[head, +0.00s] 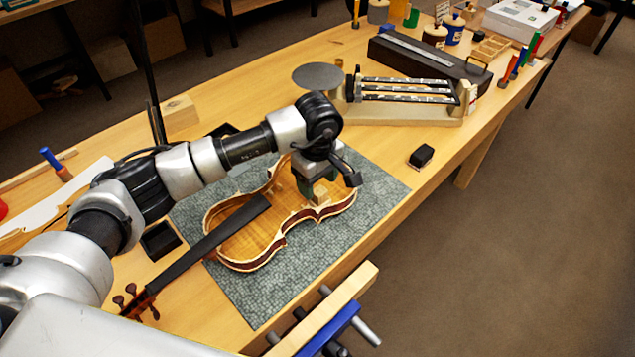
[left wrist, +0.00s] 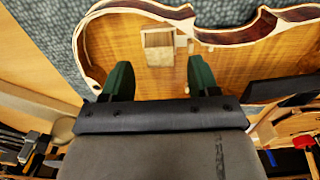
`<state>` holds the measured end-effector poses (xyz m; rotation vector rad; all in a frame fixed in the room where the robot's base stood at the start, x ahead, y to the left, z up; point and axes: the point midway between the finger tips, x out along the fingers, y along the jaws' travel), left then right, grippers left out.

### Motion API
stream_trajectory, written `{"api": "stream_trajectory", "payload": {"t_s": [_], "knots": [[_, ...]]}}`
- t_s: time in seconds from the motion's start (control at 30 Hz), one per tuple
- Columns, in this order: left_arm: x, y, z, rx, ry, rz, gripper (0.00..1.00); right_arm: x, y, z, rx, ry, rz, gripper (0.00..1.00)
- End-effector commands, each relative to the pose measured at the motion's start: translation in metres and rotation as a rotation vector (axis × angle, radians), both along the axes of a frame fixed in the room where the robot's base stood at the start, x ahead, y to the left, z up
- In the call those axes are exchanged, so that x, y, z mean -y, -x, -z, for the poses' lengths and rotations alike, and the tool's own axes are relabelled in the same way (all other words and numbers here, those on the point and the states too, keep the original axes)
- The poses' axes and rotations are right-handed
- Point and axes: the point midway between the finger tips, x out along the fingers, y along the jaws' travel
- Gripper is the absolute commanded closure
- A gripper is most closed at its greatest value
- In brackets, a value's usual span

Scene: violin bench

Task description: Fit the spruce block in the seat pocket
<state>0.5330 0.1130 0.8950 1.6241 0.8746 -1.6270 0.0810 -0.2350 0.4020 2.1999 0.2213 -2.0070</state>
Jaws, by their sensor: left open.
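The open violin body (head: 245,245) lies on its back on a grey-green mat, with its top off and its inside bare. A pale wooden block (head: 320,196), looking like the spruce block, is inside the body near its far right end. It also shows in the left wrist view (left wrist: 158,48), close to the rim. My left gripper (head: 317,184) is directly over that end, pointing down. In the left wrist view its green fingers (left wrist: 160,76) are apart, with nothing between the tips, and the block is just beyond them. I cannot make out the seat pocket or whether the block is seated. My right gripper is out of view.
The mat (head: 380,205) covers the bench middle. The violin's dark neck (head: 185,265) reaches to the near left. A small black block (head: 421,156) lies to the right, a balance scale (head: 410,105) stands behind, and a clamp (head: 330,330) is at the front edge.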

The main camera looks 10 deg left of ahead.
Motion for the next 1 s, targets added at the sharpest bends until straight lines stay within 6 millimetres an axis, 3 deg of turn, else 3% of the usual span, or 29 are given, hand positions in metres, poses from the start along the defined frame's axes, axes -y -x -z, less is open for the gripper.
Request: {"api": "stream_trajectory", "payload": {"t_s": [0.3,0.5,1.0], "knots": [[0.0,-0.001,-0.063,0.006,0.002,0.001,0.4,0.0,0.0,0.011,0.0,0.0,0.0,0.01],[0.0,0.0,-0.09,0.004,0.0,0.0,0.4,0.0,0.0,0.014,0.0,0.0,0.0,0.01],[0.0,0.0,-0.097,0.001,0.001,0.0,0.4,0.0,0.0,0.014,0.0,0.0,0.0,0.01]]}}
